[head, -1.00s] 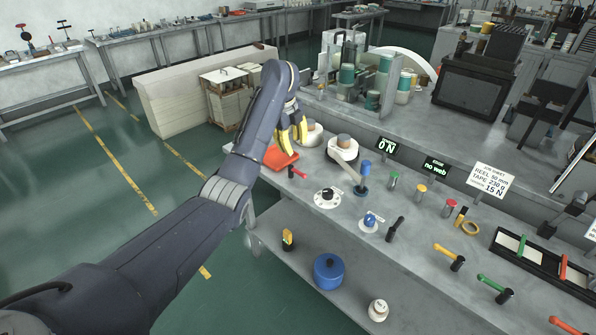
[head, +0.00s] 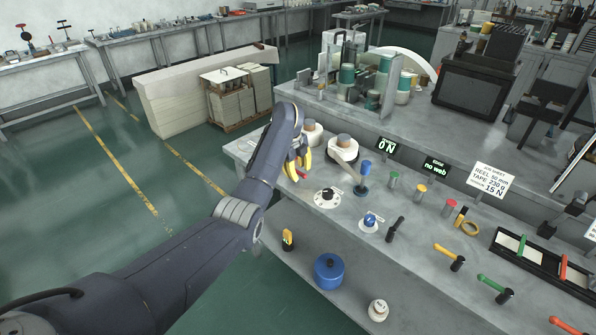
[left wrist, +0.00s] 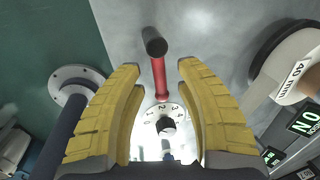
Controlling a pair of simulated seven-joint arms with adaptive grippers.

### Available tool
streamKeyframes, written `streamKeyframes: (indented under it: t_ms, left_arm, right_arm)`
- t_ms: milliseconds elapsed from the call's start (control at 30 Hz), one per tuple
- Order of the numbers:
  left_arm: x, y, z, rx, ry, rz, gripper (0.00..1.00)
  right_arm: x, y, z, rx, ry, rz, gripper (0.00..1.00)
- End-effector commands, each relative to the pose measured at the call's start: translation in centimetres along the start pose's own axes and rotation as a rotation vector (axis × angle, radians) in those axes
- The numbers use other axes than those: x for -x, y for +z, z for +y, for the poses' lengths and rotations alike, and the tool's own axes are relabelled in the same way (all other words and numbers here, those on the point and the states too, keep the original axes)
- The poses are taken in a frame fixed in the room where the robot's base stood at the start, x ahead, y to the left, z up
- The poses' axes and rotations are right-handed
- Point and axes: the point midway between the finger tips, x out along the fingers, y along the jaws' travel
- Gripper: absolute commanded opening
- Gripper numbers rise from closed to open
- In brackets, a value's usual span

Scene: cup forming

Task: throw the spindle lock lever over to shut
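The lever is a short red bar with a black round end; no label on it is readable. In the left wrist view the red lever (left wrist: 159,78) lies between my two yellow fingers, with a clear gap on each side. My left gripper (left wrist: 160,72) is open and empty. In the head view the left gripper (head: 299,168) hangs over the left part of the bench, right at the red lever (head: 303,175), mostly hiding it. Contact cannot be told. My right gripper is in neither view.
A white numbered dial (head: 327,197) sits just beyond the lever. A white reel (head: 343,149) stands close by on the right, and a blue-topped post (head: 364,178) beside it. Other knobs and levers line the bench. Green floor (head: 150,200) lies open to the left.

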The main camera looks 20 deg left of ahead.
Motion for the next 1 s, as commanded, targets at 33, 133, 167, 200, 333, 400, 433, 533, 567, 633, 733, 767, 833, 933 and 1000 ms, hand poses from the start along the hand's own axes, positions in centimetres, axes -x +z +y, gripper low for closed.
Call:
streamKeyframes:
  t_ms: [33, 133, 167, 200, 333, 400, 433, 533, 567, 633, 733, 767, 833, 933, 1000]
  left_arm:
    - [-0.08, -0.01, 0.00, 0.000, 0.000, 0.000, 0.35]
    - [-0.13, -0.01, 0.00, 0.000, 0.000, 0.000, 0.35]
    - [-0.13, -0.01, 0.00, 0.000, 0.000, 0.000, 0.35]
    - [-0.13, -0.01, 0.00, 0.000, 0.000, 0.000, 0.35]
    - [-0.12, -0.01, 0.01, 0.000, 0.000, 0.000, 0.36]
    - [-0.12, -0.01, 0.01, 0.000, 0.000, 0.000, 0.27]
    - [-0.12, -0.01, 0.01, 0.000, 0.000, 0.000, 0.24]
    - [-0.11, -0.01, 0.01, 0.000, 0.000, 0.000, 0.12]
    - [-0.11, 0.00, 0.02, 0.000, 0.000, 0.000, 0.09]
    - [-0.11, 0.00, 0.01, 0.000, 0.000, 0.000, 0.01]
    - [-0.11, 0.00, 0.02, 0.000, 0.000, 0.000, 0.00]
    - [-0.11, 0.00, 0.02, 0.000, 0.000, 0.000, 0.00]
    - [-0.11, 0.00, 0.02, 0.000, 0.000, 0.000, 0.00]
    - [-0.13, 0.00, 0.03, 0.000, 0.001, 0.000, 0.00]
    - [-0.15, 0.00, 0.04, 0.000, 0.001, 0.000, 0.00]
  right_arm:
    - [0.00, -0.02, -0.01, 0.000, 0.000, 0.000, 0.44]
    - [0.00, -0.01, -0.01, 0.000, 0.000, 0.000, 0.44]
    - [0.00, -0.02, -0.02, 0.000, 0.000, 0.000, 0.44]
    - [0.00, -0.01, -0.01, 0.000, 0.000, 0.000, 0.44]
    - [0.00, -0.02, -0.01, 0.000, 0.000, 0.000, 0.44]
    - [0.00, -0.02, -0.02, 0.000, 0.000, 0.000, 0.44]
    - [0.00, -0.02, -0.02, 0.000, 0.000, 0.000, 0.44]
    - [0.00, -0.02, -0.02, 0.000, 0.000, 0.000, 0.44]
    - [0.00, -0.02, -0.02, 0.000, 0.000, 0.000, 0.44]
    - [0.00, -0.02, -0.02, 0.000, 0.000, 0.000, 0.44]
    - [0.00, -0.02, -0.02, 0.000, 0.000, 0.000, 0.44]
    - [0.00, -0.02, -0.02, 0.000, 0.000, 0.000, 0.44]
    - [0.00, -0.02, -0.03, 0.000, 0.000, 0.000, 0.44]
    - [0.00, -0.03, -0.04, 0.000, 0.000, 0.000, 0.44]
    - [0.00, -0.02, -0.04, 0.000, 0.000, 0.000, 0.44]
